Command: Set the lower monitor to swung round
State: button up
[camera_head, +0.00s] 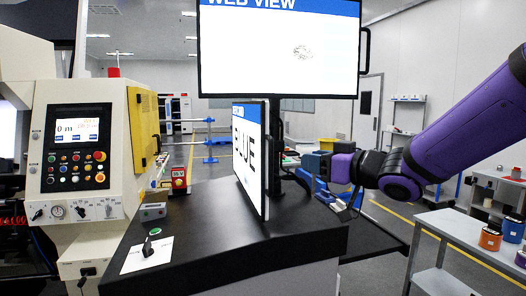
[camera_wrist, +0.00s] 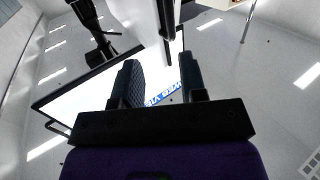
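My gripper (camera_head: 312,164) is to the right of the lower monitor and post, apart from the lower monitor's edge in the picture. In the wrist view the two fingers (camera_wrist: 160,85) are spread with nothing seen between them. The upper monitor (camera_wrist: 88,95) shows beyond them. A pale panel with a dark edge is at the top; I cannot tell what it is.
The black bench top (camera_head: 215,215) carries a knob on a white plate (camera_head: 148,254) and a small grey box (camera_head: 153,211). A control machine (camera_head: 85,150) stands at left. A grey shelf table (camera_head: 465,228) with spools is at right.

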jog(key=shift+n+g+y, duration=0.3)
jog(key=shift+n+y, duration=0.1)
jog(key=shift+y, duration=0.2)
jog(key=x, duration=1.2)
jog(key=shift+a, duration=0.35)
jog(key=shift+s, duration=0.1)
grip_shut()
